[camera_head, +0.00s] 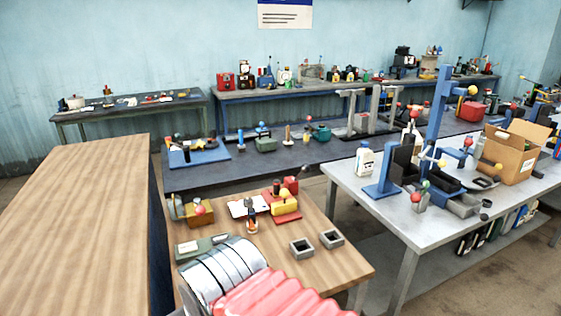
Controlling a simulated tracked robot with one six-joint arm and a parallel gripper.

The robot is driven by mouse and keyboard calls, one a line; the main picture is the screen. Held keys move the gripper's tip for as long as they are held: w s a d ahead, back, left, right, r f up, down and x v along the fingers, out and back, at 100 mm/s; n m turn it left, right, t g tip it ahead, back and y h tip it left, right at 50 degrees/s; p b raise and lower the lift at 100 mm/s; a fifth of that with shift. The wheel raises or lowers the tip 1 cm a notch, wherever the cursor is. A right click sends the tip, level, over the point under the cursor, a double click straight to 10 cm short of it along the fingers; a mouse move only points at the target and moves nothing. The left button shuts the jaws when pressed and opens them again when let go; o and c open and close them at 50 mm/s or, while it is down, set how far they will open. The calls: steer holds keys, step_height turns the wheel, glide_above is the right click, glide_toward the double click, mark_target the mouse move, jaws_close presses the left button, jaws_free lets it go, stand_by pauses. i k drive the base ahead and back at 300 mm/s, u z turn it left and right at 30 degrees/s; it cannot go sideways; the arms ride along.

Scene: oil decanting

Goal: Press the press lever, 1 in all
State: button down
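A tall blue press (437,115) stands on the light grey table at the right. A lever with a yellow ball knob (472,90) sticks out to the right near its top. A red ball knob (468,142) and a smaller yellow one (442,163) show lower down beside the column. I cannot tell for sure which of these levers is the press lever. My gripper is not in view.
The light grey table (390,215) also bears a white bottle (364,159) and a cardboard box (515,150). A wooden table (335,270) in front holds small fixtures and two square grey blocks. A wooden bench (75,225) stands left. Floor shows between the tables.

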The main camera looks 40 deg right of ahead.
mark_target(305, 167)
steer(key=u, duration=1.15)
steer(key=k, duration=0.95)
steer(key=z, duration=1.3)
steer(key=i, duration=0.85)
